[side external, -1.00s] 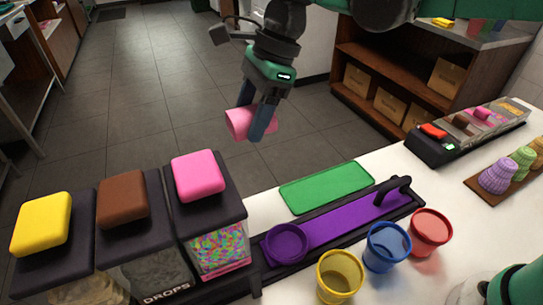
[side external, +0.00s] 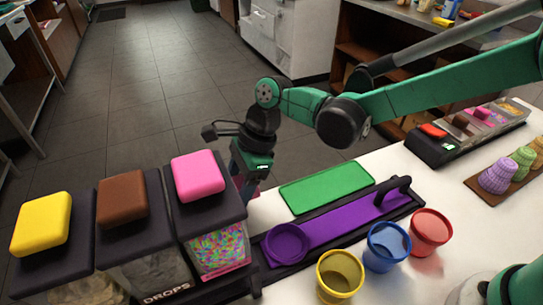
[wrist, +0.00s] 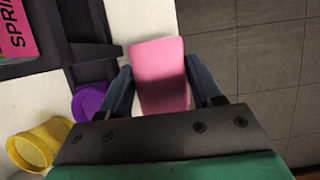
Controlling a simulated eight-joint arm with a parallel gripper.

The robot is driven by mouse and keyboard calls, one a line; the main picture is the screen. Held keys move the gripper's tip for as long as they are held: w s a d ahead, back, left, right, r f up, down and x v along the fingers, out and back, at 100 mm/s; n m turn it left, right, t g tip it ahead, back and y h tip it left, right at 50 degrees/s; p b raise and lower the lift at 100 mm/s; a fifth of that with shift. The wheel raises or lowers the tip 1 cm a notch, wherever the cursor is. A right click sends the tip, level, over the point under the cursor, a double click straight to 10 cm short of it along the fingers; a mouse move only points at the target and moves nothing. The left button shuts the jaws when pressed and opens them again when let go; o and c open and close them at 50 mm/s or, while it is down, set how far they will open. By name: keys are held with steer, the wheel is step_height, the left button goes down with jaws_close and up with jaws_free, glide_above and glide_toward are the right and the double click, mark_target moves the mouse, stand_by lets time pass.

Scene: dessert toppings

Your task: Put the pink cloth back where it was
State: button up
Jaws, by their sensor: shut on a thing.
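The pink cloth (wrist: 160,78) is between the two fingers of my gripper (wrist: 162,92) in the wrist view, and the gripper is shut on it. In the side view my gripper (side external: 246,185) is low, just right of the pink-lidded dispenser and left of the green mat. There the cloth is almost wholly hidden; only a sliver of pink shows by the fingers. In the wrist view the cloth lies over the border between white counter and dark floor. I cannot tell whether it touches the counter.
The pink-lidded dispenser (side external: 220,240) stands close to my gripper. A green mat (side external: 327,187) and a purple tray (side external: 335,225) with a purple cup (side external: 287,243) lie to the right. Yellow (side external: 340,275), blue (side external: 387,246) and red (side external: 430,231) cups stand at the front.

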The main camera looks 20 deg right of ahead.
steer(key=shift+f, duration=2.1)
steer(key=o, duration=1.2)
steer(key=shift+f, duration=0.1)
steer(key=v, duration=1.2)
steer(key=s+d+r+n+t+h, duration=0.1)
steer(key=s+d+n+t, duration=0.1)
steer(key=d+n, duration=0.4)
steer(key=s+d+n+t+h, duration=0.2)
steer(key=s+d+n, duration=0.2)
steer(key=d+n, duration=0.2)
steer(key=s+d+r+n+t+h, duration=0.1)
steer(key=s+d+n+t, duration=0.1)
steer(key=d+n, duration=0.4)
steer(key=shift+s+d+r+t+h, duration=0.3)
steer(key=shift+s+d+t, duration=0.1)
steer(key=shift+d+t, duration=0.25)
